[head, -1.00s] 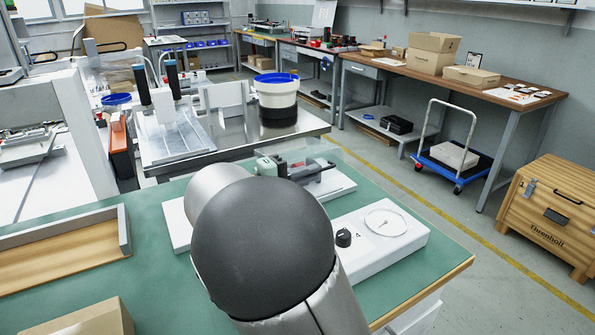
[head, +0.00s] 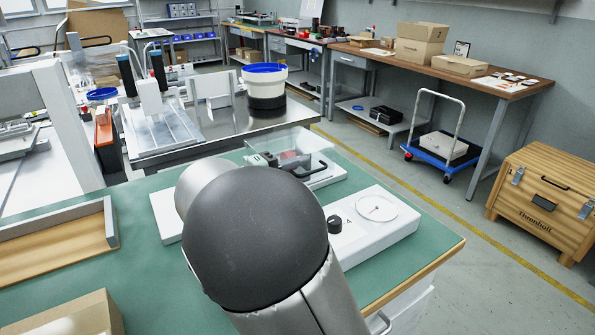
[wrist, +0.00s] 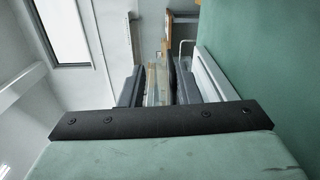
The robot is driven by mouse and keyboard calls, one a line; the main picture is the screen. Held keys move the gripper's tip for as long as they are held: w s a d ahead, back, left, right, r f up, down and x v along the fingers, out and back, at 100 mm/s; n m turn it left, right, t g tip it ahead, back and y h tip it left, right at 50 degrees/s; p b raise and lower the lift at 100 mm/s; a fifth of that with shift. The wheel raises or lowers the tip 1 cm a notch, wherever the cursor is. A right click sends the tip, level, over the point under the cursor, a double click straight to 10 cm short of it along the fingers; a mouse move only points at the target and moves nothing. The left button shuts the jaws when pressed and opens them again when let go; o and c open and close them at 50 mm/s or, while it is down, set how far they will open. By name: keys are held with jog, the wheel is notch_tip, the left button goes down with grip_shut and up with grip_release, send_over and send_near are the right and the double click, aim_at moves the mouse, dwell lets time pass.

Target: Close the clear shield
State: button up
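In the head view my arm's dark rounded joint hides my gripper and part of the fixture. In the wrist view my gripper (wrist: 157,88) shows two dark fingers standing apart, with a gap between them. A see-through strip shows in that gap; I cannot tell whether it is the shield or whether anything touches it.
A black knob (head: 334,224) and a round dial (head: 376,208) are on the base unit. A wooden tray (head: 60,243) and a cardboard box (head: 70,318) lie on the green table (head: 150,285) at left. A white bucket (head: 265,87) stands on the metal bench behind.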

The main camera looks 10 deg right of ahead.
jog(key=p+v, duration=0.3)
jog(key=v, duration=1.4)
jog(key=shift+s+a+r+p, duration=0.1)
jog(key=shift+s+a+p, duration=0.1)
jog(key=shift+p, duration=0.15)
jog(key=shift+d, duration=0.1)
jog(key=s+d+r+m+g+y+p, duration=0.1)
jog(key=s+d+r+g+y+p, duration=0.35)
jog(key=d+p, duration=0.35)
jog(key=s+d+r+g+y+p, duration=0.35)
jog(key=s+d+p, duration=0.2)
jog(key=d, duration=0.45)
jog(key=s+r+m+t+y+p, duration=0.2)
jog(key=s+r+y+p, duration=0.4)
jog(key=s+y+p, duration=0.3)
jog(key=s+m+p, duration=0.1)
jog(key=s+p, duration=0.1)
jog(key=p, duration=0.1)
jog(key=shift+s+m+p, duration=0.3)
jog(key=shift+s, duration=0.1)
